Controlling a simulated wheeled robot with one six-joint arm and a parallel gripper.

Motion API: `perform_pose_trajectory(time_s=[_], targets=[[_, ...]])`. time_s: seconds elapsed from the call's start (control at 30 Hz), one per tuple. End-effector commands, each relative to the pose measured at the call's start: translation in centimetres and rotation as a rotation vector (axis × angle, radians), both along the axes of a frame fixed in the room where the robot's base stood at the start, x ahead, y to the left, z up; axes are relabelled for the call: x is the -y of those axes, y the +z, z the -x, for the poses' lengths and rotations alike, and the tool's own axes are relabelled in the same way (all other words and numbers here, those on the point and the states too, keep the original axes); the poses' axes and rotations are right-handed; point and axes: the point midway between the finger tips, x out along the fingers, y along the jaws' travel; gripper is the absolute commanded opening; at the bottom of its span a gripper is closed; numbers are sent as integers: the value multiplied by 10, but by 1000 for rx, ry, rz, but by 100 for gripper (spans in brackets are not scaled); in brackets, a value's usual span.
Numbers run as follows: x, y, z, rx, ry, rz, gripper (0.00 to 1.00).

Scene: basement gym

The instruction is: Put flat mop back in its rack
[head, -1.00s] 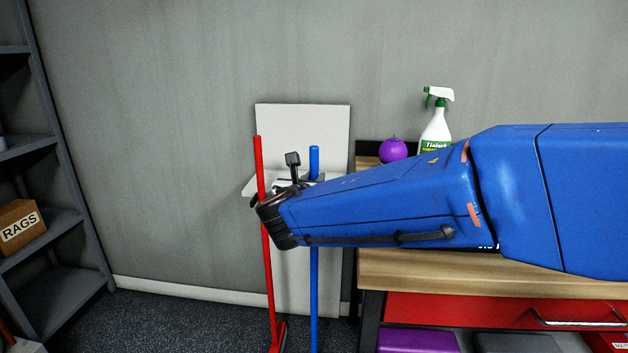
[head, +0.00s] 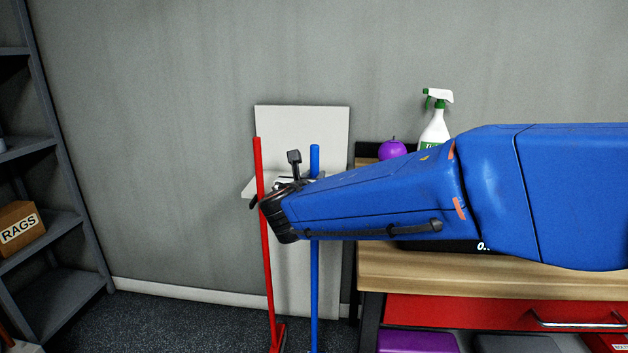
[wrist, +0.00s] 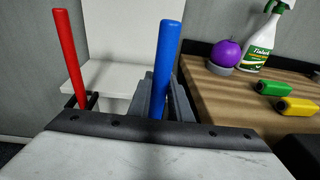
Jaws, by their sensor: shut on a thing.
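The blue pole (head: 315,270), which I take as the flat mop's handle, stands near upright in front of the white rack (head: 300,125). Its lower end is out of view. My gripper is shut around the blue pole, best seen in the wrist view (wrist: 163,100); in the head view my arm covers the grasp. In the wrist view the rack's white ledge (wrist: 105,85) lies behind and left of the blue pole (wrist: 170,55). I cannot tell whether the pole touches the rack. A red pole (head: 266,265) with a red foot stands at the rack's left side.
A wooden-topped workbench (head: 480,275) with a red drawer is right of the rack. It holds a spray bottle (head: 434,128), a purple ball-like object (head: 391,149) and green and yellow items (wrist: 272,88). A dark shelf (head: 60,225) with a rags box stands left. Floor between is clear.

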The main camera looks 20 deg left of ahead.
Motion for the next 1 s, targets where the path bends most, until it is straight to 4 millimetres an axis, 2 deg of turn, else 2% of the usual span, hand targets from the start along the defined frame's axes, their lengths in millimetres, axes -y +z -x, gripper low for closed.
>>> perform_pose_trajectory(time_s=[1.0], targets=[[-11, 1, -45, 1, -1, -1, 0]])
